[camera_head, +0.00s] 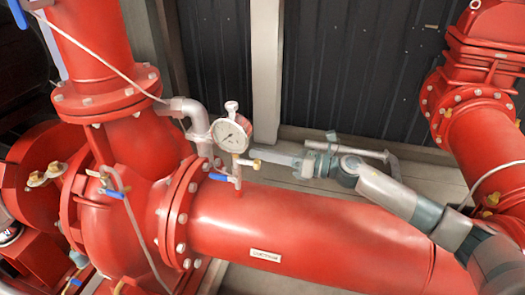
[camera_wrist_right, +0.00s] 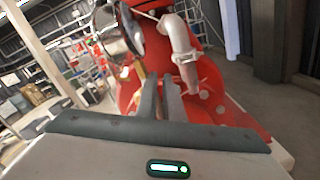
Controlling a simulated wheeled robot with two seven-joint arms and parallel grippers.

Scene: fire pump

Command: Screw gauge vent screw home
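A small brass screw fitting (camera_head: 249,162) sticks out to the right of the stem below the white-faced pressure gauge (camera_head: 230,135). I take it for the vent screw. In the right wrist view a brass piece (camera_wrist_right: 140,74) shows just left of the fingertips, below the dark gauge (camera_wrist_right: 117,30). My right gripper (camera_head: 272,156) points left at the brass fitting, with its tips close by; contact cannot be made out. In the wrist view its fingers (camera_wrist_right: 161,80) stand slightly apart with nothing seen between them. My left gripper is out of view.
The large red pipe (camera_head: 310,235) runs beneath my right arm. A grey elbow pipe (camera_head: 190,110) stands left of the gauge. A pale post (camera_head: 266,75) and dark wall are behind.

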